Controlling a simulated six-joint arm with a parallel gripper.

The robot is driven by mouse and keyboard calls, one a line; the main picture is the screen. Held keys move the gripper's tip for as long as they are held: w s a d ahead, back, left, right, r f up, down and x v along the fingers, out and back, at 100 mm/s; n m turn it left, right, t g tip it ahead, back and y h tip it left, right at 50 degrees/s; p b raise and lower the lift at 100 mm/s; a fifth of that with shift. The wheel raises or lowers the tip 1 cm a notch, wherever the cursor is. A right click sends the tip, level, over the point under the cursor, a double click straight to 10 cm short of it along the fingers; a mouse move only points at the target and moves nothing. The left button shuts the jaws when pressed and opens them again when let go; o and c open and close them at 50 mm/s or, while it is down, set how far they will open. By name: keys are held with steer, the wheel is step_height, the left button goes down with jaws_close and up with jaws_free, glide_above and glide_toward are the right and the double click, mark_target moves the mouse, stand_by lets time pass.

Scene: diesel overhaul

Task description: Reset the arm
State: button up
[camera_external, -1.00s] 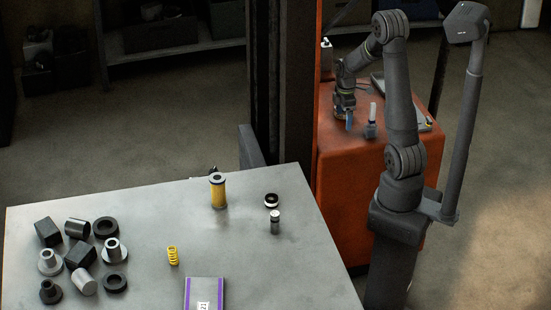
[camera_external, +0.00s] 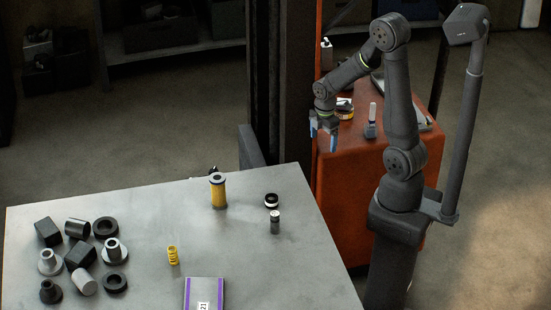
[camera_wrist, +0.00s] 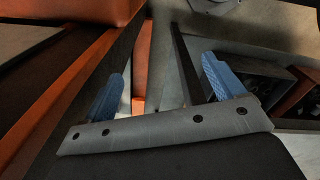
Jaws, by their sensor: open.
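My gripper (camera_external: 323,131) has blue fingertips and hangs at the left edge of the orange cabinet (camera_external: 365,170), near its top, with its fingers pointing down. In the wrist view my gripper (camera_wrist: 165,90) shows two blue fingers set wide apart with nothing between them. It is open and empty. The arm bends over from the upper right, and its base stands right of the table, in front of the cabinet.
The grey table (camera_external: 130,200) holds a yellow filter (camera_external: 218,192), a yellow spring (camera_external: 173,256), a small cylinder (camera_external: 275,222), a black-and-white ring (camera_external: 271,201), a purple-edged box (camera_external: 204,293) and several dark parts at left. A dark pillar (camera_external: 282,90) stands left of the cabinet. A small bottle (camera_external: 371,122) stands on the cabinet.

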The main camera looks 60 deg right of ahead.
steer(key=w+a+r+n, duration=0.1)
steer(key=w+a+r, duration=0.1)
steer(key=a+r, duration=0.3)
steer(key=shift+w+a+n, duration=0.3)
steer(key=shift+w+a, duration=0.05)
steer(key=shift+f, duration=0.1)
